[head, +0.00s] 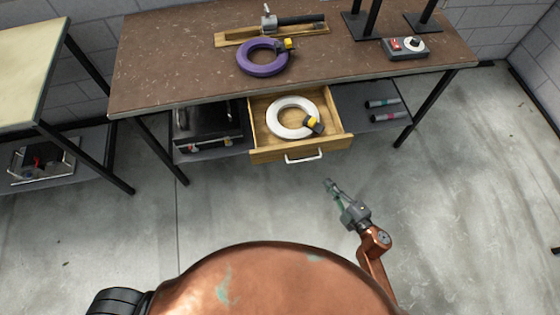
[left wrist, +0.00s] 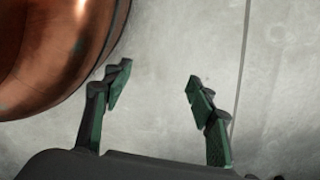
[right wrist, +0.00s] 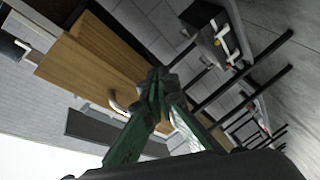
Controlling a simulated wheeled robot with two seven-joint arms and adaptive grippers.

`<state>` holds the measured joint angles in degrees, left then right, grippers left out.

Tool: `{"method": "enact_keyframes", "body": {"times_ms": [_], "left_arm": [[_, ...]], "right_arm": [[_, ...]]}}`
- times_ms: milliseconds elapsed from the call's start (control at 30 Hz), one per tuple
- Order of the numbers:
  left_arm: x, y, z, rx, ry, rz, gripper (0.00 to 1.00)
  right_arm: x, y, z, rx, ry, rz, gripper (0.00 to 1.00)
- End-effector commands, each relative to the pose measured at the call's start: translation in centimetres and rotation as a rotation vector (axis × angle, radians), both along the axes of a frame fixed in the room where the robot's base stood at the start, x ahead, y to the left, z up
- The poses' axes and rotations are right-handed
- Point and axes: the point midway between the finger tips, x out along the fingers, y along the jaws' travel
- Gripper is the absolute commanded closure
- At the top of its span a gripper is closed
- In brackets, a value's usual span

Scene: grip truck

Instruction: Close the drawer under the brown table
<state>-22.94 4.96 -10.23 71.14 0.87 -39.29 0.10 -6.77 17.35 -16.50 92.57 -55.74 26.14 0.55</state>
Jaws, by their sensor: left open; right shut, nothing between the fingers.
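The wooden drawer (head: 262,152) under the brown table (head: 190,60) stands pulled out. A white coil with a yellow and black tag (head: 291,117) lies in it. The white handle (head: 304,157) is on its front. In the right wrist view, the drawer (right wrist: 95,68) and its handle (right wrist: 118,104) are ahead of the fingers. My right gripper (head: 328,183) is shut and empty, in front of the drawer and a little right of the handle, apart from it in the head view. My left gripper (left wrist: 158,88) is open and empty over the floor; it is not seen in the head view.
A purple coil (head: 262,58), a wooden board tool (head: 270,35) and a grey switch box (head: 405,48) are on the tabletop. A black case (head: 207,122) and two cylinders (head: 383,103) sit on the lower shelf. A pale table (head: 30,75) stands left. Floor before the drawer is clear.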

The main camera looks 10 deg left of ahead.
Motion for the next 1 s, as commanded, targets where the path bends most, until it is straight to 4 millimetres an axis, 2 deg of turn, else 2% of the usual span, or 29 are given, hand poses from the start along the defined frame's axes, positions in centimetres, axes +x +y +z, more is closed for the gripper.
{"method": "enact_keyframes", "body": {"times_ms": [33, 100, 200, 300, 400, 667, 933, 1000], "left_arm": [[0.0, 0.0, -1.3, 0.0, 0.013, 0.005, 0.48], [0.4, 0.0, -1.3, 0.0, 0.022, 0.01, 0.48], [1.0, 0.0, -1.2, -0.001, 0.028, 0.014, 0.48], [1.4, -0.1, -0.9, -0.001, 0.031, 0.017, 0.48], [1.6, -0.1, -0.6, -0.001, 0.032, 0.018, 0.48], [2.8, -0.5, 0.7, -0.005, 0.03, 0.021, 0.48], [4.3, -1.4, 3.2, -0.015, 0.029, 0.019, 0.48], [4.8, -1.7, 4.0, -0.018, 0.028, 0.019, 0.48]], "right_arm": [[-0.8, 2.7, 1.5, -0.04, -0.097, 0.1, 1.0], [-2.5, 6.0, 4.8, -0.095, -0.221, 0.22, 1.0], [-4.8, 9.0, 7.6, -0.159, -0.347, 0.34, 1.0], [-6.4, 10.5, 9.1, -0.2, -0.419, 0.407, 1.0], [-6.8, 11.4, 9.7, -0.215, -0.447, 0.43, 1.0], [-5.0, 14.9, 9.8, -0.213, -0.451, 0.43, 1.0], [-2.5, 20.0, 9.8, -0.213, -0.448, 0.429, 1.0], [-1.5, 20.3, 9.6, -0.214, -0.447, 0.428, 1.0]]}}
